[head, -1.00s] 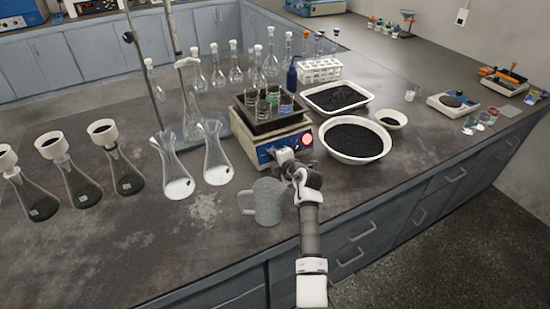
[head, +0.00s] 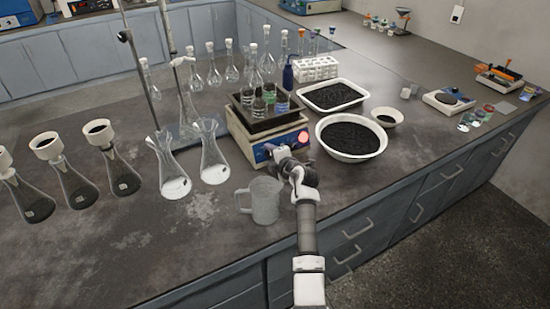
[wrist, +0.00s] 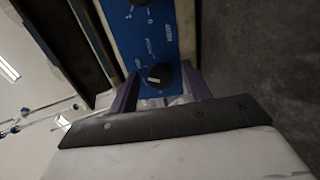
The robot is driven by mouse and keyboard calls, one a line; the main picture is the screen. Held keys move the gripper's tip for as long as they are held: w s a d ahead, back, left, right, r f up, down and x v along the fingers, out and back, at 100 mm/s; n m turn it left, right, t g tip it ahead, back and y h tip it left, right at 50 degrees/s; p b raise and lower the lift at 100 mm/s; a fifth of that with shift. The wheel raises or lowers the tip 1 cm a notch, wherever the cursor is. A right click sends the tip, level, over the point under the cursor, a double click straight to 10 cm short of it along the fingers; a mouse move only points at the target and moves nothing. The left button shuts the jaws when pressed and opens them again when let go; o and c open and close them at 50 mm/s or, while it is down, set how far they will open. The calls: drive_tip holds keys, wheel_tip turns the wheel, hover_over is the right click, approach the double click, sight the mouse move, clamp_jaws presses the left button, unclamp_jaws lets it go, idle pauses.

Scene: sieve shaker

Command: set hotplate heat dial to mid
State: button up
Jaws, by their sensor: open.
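The hotplate (head: 238,131) stands on the bench with its blue front panel toward me; several beakers stand in a dark tray on top. A round dark dial (wrist: 158,76) with a pale pointer mark sits low in the panel, and another dark dial (wrist: 140,2) is cut off by the top edge. My gripper (wrist: 160,72) is open, its purple fingers on either side of the lower dial. Whether they touch it cannot be told. In the head view my gripper (head: 279,153) hides part of the panel.
A glass mug (head: 263,203) stands close left of my wrist. A white bowl of dark grains (head: 351,157) is close on the right. Two flasks (head: 213,160) stand left of the hotplate.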

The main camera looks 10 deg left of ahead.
drive_tip(key=b+v, duration=0.2)
drive_tip(key=v, duration=1.1)
drive_tip(key=shift+s+d+b, duration=0.25)
drive_tip(key=shift+s+b, duration=0.05)
drive_tip(key=shift+r, duration=0.15)
